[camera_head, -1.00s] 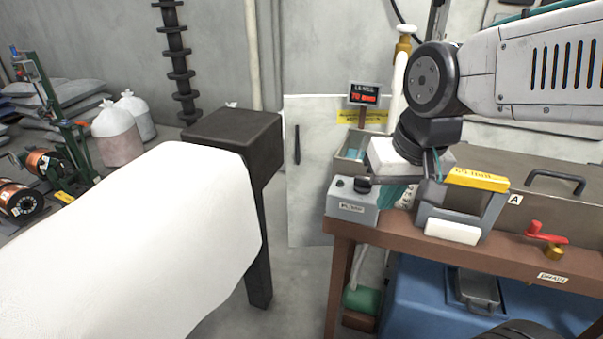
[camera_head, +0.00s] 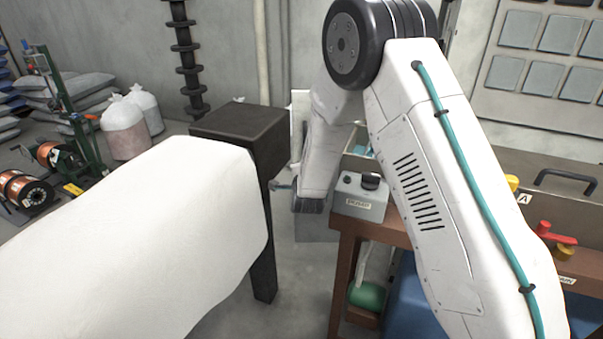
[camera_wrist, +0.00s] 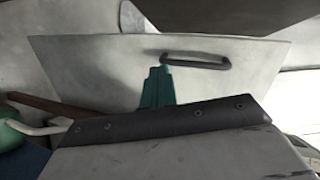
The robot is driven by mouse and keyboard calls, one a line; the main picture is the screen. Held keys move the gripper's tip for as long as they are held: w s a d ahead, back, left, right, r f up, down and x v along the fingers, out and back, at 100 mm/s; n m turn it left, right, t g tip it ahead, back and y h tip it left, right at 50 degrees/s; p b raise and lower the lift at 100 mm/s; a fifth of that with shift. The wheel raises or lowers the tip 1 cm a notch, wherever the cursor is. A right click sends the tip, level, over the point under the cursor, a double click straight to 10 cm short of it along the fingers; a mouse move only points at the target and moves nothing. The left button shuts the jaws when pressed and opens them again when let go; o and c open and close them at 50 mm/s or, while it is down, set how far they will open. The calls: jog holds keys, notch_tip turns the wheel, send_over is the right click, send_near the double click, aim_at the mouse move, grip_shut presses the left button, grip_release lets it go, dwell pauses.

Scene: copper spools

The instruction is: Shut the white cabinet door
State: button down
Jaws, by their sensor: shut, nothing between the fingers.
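The white cabinet door (camera_head: 310,228) stands behind my arm in the head view, which hides most of it, including its handle. In the wrist view the door (camera_wrist: 90,60) is a broad pale panel with a dark bar handle (camera_wrist: 197,61). My gripper (camera_wrist: 158,72) shows there as teal fingers, shut and empty, in front of the panel and just left of the handle. Whether they touch the door cannot be told. The door's hinge side and angle are unclear.
A white-covered form (camera_head: 130,240) with a dark block and post (camera_head: 262,220) stands close on the left. A brown bench (camera_head: 350,228) with a grey pump box (camera_head: 358,200) is on the right. A green container (camera_head: 367,296) sits below. Some floor between is clear.

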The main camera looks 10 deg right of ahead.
notch_tip(320, 180, down, 9)
jog(key=s+m+t+h, duration=0.1)
jog(key=m+t+h, duration=0.1)
jog(key=m, duration=0.1)
jog(key=r+x, duration=0.1)
jog(key=x, duration=1.2)
jog(key=shift+w+d+t, duration=0.3)
jog(key=shift+w+d, duration=0.05)
